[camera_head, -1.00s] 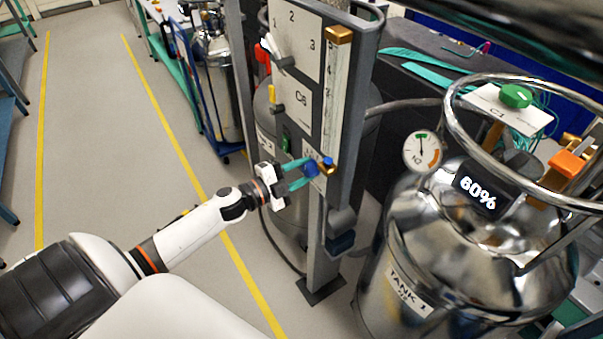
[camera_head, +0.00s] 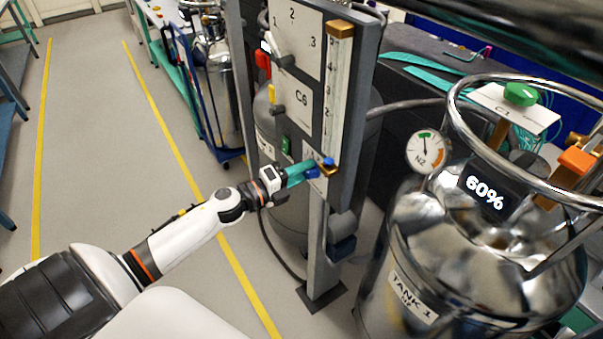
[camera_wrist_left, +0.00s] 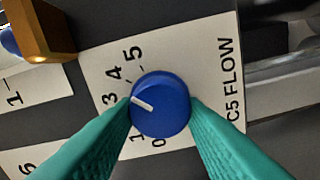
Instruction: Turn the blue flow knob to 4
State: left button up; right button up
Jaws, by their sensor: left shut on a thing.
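The blue flow knob (camera_wrist_left: 168,118) is on a white plate marked C5 FLOW (camera_wrist_left: 222,122). Its white pointer line points left and slightly up, nearest the 3 and short of the 4. My left gripper (camera_wrist_left: 161,101) has one teal finger on each side of the knob and is shut on it. In the head view, the knob (camera_head: 312,174) sits low on the grey panel, at the tips of my left gripper (camera_head: 306,172), partly hidden by the fingers. My right gripper is not in view.
A brass fitting (camera_wrist_left: 45,28) with another blue part is close to the knob. Above are a panel marked C6 (camera_head: 300,97) and a 1-2-3 selector plate (camera_head: 305,35). A steel tank (camera_head: 460,260) stands at the right. Open floor lies to the left.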

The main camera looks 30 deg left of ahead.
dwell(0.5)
pick_arm(q)
jog(key=o, duration=1)
jog(key=b+v, duration=0.2)
jog(key=v, duration=1)
